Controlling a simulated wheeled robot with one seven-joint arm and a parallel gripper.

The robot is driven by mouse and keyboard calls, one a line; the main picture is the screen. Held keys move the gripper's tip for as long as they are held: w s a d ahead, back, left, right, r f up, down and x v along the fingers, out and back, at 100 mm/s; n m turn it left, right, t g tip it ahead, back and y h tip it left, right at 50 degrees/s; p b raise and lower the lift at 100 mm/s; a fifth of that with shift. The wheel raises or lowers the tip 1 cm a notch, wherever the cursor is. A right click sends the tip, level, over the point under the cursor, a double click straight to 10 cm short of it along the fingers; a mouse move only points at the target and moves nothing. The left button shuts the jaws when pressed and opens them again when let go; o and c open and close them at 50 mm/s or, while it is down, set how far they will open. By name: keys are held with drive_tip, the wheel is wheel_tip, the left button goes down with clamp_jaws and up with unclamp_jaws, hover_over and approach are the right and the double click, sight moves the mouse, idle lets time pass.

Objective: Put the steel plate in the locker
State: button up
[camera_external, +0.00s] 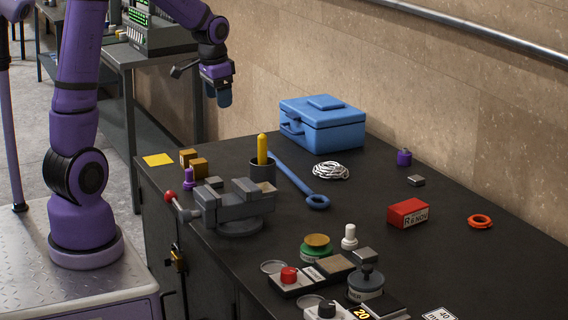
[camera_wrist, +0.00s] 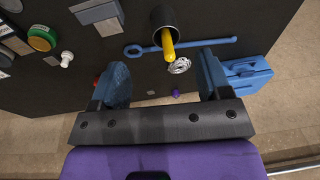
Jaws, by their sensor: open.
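My gripper (camera_external: 224,96) is open and empty, raised above the far left end of the dark workbench. In the wrist view its two blue fingers (camera_wrist: 164,82) are wide apart with nothing held between them. I cannot tell for sure which thing is the steel plate. A dark cabinet front (camera_external: 208,278) under the bench, with a brass padlock (camera_external: 178,259), may be the locker. Its inside is hidden.
A vise (camera_external: 238,212), a dark cup (camera_external: 262,172) with a yellow stick, a blue wrench (camera_external: 295,180) and a blue toolbox (camera_external: 325,125) crowd the bench's left half. A red box (camera_external: 407,213) stands at the right. The right middle is mostly clear.

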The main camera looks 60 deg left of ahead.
drive_tip(key=s+d+r+t, duration=0.1)
drive_tip(key=s+d+r, duration=0.4)
drive_tip(key=s+d, duration=0.2)
drive_tip(key=s+d+r+t, duration=0.1)
drive_tip(key=s+d+r, duration=0.4)
drive_tip(key=s+d, duration=0.3)
drive_tip(key=shift+s+d+r+t, duration=0.15)
drive_tip(key=shift+s+r+t, duration=0.25)
drive_tip(key=shift+s, duration=0.15)
drive_tip(key=shift+o, duration=0.4)
drive_tip(key=s+d, duration=0.2)
drive_tip(key=s, duration=0.4)
drive_tip(key=shift+s+d+t+h, duration=0.3)
drive_tip(key=shift+d+t+h, duration=0.05)
drive_tip(key=shift+t+h, duration=0.05)
drive_tip(key=shift+f, duration=0.1)
